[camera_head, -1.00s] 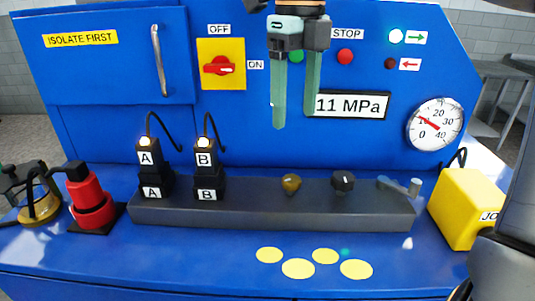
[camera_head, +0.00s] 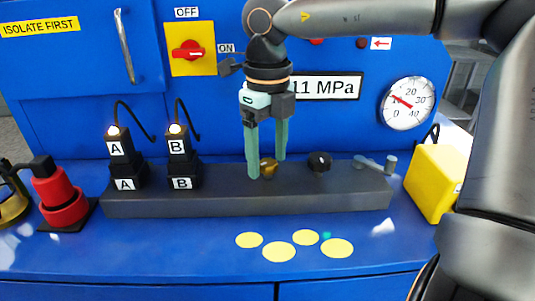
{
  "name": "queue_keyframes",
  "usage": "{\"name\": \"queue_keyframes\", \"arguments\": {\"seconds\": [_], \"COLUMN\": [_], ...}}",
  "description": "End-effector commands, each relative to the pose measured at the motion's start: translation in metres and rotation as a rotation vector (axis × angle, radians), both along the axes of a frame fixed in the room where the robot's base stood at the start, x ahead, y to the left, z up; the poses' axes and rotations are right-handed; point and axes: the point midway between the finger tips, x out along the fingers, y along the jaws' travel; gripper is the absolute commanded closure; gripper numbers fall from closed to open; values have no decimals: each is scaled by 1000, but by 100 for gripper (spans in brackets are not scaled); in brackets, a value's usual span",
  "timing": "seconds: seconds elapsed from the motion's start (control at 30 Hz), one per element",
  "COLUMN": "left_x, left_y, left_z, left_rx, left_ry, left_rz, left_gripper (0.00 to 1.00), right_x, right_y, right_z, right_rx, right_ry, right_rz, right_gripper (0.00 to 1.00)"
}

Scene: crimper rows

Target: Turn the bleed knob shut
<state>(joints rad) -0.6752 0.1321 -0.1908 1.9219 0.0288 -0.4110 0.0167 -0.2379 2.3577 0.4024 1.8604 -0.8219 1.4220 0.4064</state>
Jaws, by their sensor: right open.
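A small brass-coloured knob (camera_head: 268,169) and a black knob (camera_head: 319,161) with a white mark stand on the grey block (camera_head: 240,199); no label shows which one is the bleed knob. My right gripper (camera_head: 267,168) points down with its two green fingers apart, one on each side of the brass knob in the picture. The fingers partly cover that knob, and I cannot tell whether they touch it. My left gripper is not in view.
Black connectors A (camera_head: 117,148) and B (camera_head: 180,148) with cables stand on the block's left. A grey lever (camera_head: 374,164) and a yellow box (camera_head: 433,184) are to the right. The gauge (camera_head: 407,103) is above. The bench front holds flat yellow discs.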

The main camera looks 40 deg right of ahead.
Motion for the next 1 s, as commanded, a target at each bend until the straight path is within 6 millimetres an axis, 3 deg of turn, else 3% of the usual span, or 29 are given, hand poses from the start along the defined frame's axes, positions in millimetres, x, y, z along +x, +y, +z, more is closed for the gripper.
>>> {"name": "queue_keyframes", "arguments": {"seconds": [0.23,0.83,1.0], "left_x": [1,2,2], "left_y": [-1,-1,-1], "left_z": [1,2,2], "left_rx": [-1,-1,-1], "left_ry": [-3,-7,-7], "left_rz": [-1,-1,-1], "left_gripper": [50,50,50], "right_x": [0,0,0], "right_y": [0,0,0], "right_z": [-1,0,0], "right_rx": [0,0,-1], "right_ry": [0,0,0], "right_rz": [0,0,0], "right_gripper": [30,98,100]}}
